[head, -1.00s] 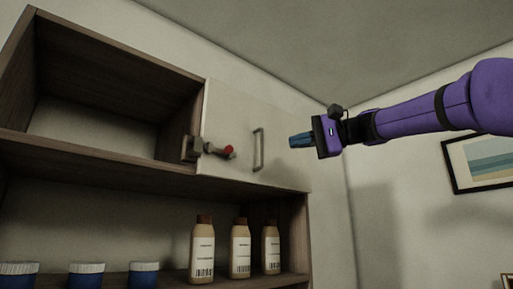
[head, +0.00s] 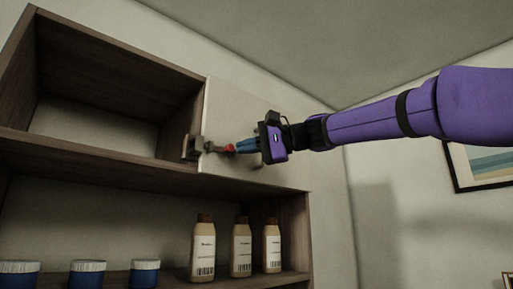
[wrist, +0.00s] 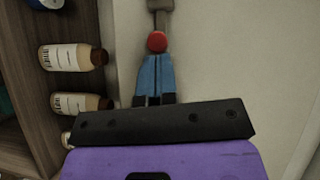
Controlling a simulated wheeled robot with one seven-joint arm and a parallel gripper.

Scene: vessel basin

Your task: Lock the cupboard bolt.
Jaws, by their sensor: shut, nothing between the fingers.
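The cupboard bolt (head: 208,146) is a grey metal bolt with a red knob (head: 230,148), at the left edge of the pale cupboard door (head: 227,103). The door is closed against the wooden cupboard. My gripper (head: 240,147) has blue fingers that are shut and empty. Their tips are right at the red knob, from its right side; I cannot tell whether they touch it. In the wrist view the red knob (wrist: 157,42) sits just beyond the fingertips (wrist: 156,60), with the grey bolt (wrist: 160,8) behind it. My gripper hides the door handle in the head view.
The open compartment (head: 95,127) left of the door is empty. Several brown-capped bottles (head: 203,250) and blue jars with white lids (head: 88,275) stand on the shelf below. A framed picture (head: 480,170) hangs on the right wall.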

